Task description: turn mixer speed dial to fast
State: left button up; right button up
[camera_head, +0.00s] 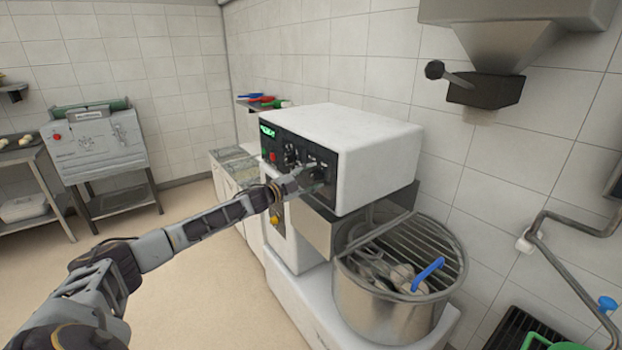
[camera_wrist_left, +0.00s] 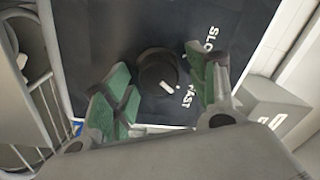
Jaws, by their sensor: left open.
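The mixer (camera_head: 360,150) is a white machine with a black control panel (camera_head: 287,146) on its front. In the left wrist view, the round black speed dial (camera_wrist_left: 157,68) sits on the dark panel with the printed words SLOW and FAST to its right. A short white mark shows on the dial's lower right, on the side towards FAST. My left gripper (camera_head: 318,178) is at the right part of the panel. Its green-padded fingers (camera_wrist_left: 157,88) are open, one on each side of the dial, with visible gaps. In the head view, the gripper largely hides this dial.
Below the mixer head is a steel bowl (camera_head: 385,309) under a wire guard (camera_head: 440,240), with a blue-handled tool (camera_head: 428,274) there. A steel hopper with a black-knobbed lever (camera_head: 435,70) hangs at upper right. Floor at left is clear.

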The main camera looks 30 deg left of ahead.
pick_arm(q)
jog(key=shift+s+a+f, duration=0.15)
jog(key=shift+s, duration=0.1)
jog(key=shift+s+a+f, duration=0.1)
jog(key=shift+s+a, duration=0.1)
jog(key=shift+s, duration=0.3)
jog(key=v, duration=1)
dwell(1.7)
jog(key=shift+s, duration=0.2)
dwell(0.5)
